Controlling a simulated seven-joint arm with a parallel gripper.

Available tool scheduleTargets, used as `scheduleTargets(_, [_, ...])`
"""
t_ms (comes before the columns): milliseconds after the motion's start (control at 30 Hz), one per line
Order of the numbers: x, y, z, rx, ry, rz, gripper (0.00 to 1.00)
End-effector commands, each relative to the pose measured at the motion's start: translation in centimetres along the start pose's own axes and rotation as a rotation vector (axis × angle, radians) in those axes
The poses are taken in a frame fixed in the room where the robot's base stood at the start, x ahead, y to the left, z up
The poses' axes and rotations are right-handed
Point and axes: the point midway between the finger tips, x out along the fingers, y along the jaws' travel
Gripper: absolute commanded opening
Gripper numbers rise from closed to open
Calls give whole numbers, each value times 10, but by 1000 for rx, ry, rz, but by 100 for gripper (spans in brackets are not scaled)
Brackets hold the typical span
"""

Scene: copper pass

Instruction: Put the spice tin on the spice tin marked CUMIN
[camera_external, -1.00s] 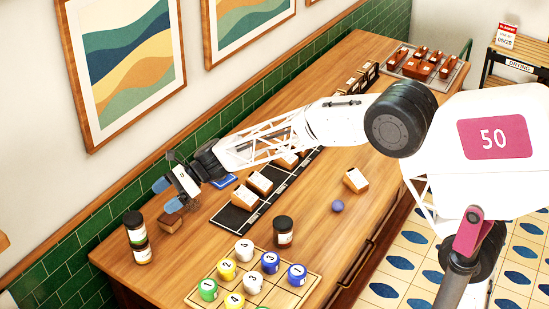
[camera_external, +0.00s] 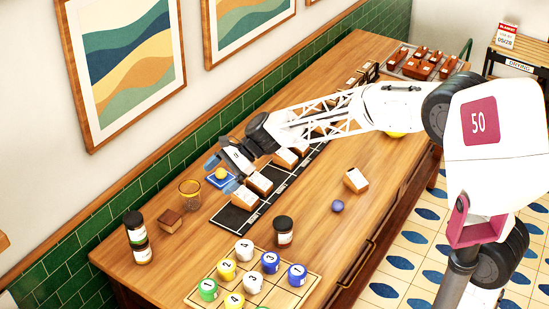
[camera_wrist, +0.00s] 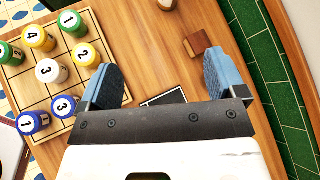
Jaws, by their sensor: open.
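A spice tin (camera_external: 283,232) with a dark lid and pale label stands alone on the counter, right of the black tray. At the counter's left end are two more dark-lidded tins, an upper one (camera_external: 134,226) and a lower one (camera_external: 142,254). I cannot tell whether they are stacked or one behind the other. No label is readable, so I cannot tell which is CUMIN. My gripper (camera_external: 222,175) is open and empty, above the far left part of the counter and away from all the tins. The wrist view shows its parted blue fingers (camera_wrist: 160,77).
A brown box (camera_external: 171,221) and a glass (camera_external: 190,194) are left of my gripper. The black tray (camera_external: 233,221) holds pale boxes. A board (camera_external: 290,297) of numbered cups fills the front. A purple ball (camera_external: 338,206) lies right.

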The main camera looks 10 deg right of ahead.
Motion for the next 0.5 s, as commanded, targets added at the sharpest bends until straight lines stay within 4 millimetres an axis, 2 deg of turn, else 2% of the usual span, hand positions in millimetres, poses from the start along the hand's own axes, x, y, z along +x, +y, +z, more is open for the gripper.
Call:
scheduleTargets(33, [-28,8,3,-48,28,-10,90])
scheduleTargets(100, [-56,22,-4,-107,72,-6,90])
scheduleTargets(267, [-114,60,-20,-233,173,13,90])
scheduleTargets(500, [-193,125,-43,-412,327,64,90])
